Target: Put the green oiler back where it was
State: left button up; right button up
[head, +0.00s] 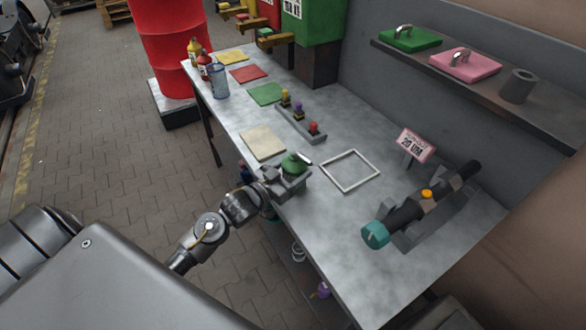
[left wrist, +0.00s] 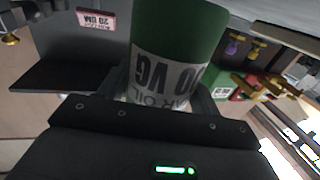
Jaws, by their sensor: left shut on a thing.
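The green oiler (head: 294,164) is in my left gripper (head: 283,183), at the table's front edge beside the cream mat. I cannot tell whether its base touches the table. In the left wrist view the oiler (left wrist: 178,32) fills the space between the jaws, with its white label upside down. A green mat (head: 266,94), a red mat (head: 248,74), a yellow mat (head: 232,57) and the cream mat (head: 262,142) lie bare on the table. A white square frame (head: 376,178) lies empty to the oiler's right. My right gripper is not in view.
A rack (head: 300,125) with several coloured pieces stands behind the cream mat. Bottles (head: 218,82) stand at the far left end. A dark cylinder with a teal cap (head: 375,235) lies in a cradle at right, near a pink sign (head: 416,145). The front right tabletop is clear.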

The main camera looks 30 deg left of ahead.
pick_arm(q)
jog(key=shift+f, duration=0.25)
jog(key=shift+f, duration=0.1)
jog(key=o, duration=1.3)
jog(key=shift+f, duration=0.1)
jog(key=shift+s, duration=0.1)
jog(key=shift+b+v, duration=1.25)
jog(key=shift+v, duration=4.7)
